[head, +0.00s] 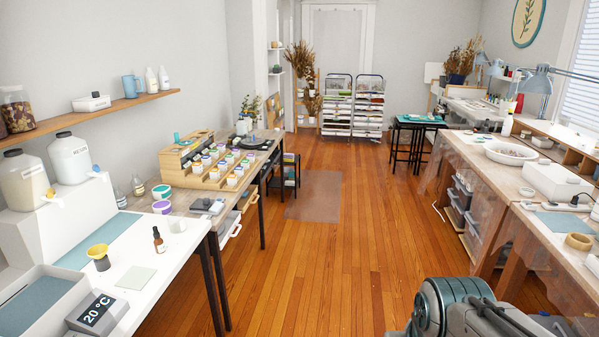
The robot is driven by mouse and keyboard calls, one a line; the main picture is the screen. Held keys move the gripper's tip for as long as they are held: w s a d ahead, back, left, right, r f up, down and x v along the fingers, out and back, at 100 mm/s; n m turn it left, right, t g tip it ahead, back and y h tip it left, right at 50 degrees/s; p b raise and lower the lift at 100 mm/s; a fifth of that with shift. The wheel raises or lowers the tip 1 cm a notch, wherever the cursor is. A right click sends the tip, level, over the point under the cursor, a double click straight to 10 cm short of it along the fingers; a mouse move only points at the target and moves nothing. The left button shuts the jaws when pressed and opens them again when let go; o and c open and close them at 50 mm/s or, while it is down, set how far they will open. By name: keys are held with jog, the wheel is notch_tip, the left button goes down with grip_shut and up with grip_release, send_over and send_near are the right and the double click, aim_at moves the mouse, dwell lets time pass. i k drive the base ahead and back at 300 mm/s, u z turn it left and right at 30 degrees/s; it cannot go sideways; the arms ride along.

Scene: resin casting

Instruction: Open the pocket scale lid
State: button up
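A small grey, flat item (208,206) lies near the front edge of the wooden-topped table on the left. It may be the pocket scale, but it is too small to be sure or to tell how its lid stands. Part of my arm shows at the bottom right, far from that item. My gripper's fingers are not in view.
The left table (185,198) also holds a tiered wooden rack (215,178) of small jars. The white bench (160,292) in front carries a dropper bottle (158,240) and a temperature display (97,311). The wooden floor (318,255) between left and right benches is clear.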

aim_at(200, 203)
jog(key=i, duration=1.6)
jog(key=u, duration=0.75)
jog(key=i, duration=1.7)
jog(key=u, duration=0.85)
jog(key=i, duration=0.35)
jog(key=u, duration=0.1)
